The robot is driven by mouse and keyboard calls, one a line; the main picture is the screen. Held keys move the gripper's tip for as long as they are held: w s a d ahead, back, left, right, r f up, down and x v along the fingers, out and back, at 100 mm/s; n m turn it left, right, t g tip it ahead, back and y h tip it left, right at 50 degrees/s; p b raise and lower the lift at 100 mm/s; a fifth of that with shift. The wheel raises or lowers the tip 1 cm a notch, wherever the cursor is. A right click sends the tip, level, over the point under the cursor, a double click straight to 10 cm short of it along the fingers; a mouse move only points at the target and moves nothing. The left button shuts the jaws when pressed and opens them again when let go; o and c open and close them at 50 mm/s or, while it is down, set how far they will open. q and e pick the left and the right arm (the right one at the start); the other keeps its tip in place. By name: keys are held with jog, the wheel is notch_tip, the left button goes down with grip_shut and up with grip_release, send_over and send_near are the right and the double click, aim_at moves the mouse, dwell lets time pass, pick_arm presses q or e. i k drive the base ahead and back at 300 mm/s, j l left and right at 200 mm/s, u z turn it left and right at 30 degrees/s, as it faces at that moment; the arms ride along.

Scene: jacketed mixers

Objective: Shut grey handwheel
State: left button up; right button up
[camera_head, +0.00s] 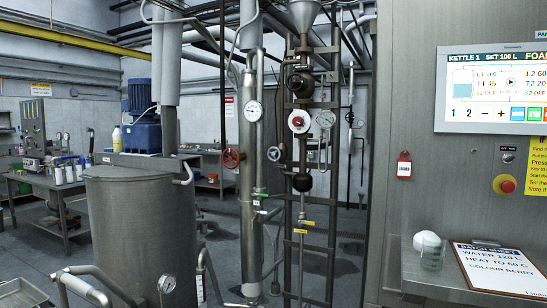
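I cannot pick out a clearly grey handwheel in the head view. A red handwheel (231,158) sits on the pipework left of the thick vertical pipe (251,190). A small round fitting (274,153), perhaps a wheel, is right of that pipe; its colour and kind are too small to tell. A white disc with a red centre (298,121) is on the rack of pipes, and I cannot tell whether it turns. Neither of my grippers is in view.
A steel kettle (143,235) stands at front left, with tubular rails (95,283) before it. A bench (55,190) is at far left.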

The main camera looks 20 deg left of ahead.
aim_at(274, 154)
jog(key=i+j, duration=0.25)
jog(key=j, duration=0.15)
jog(key=i+j, duration=0.55)
jog(key=j, duration=0.2)
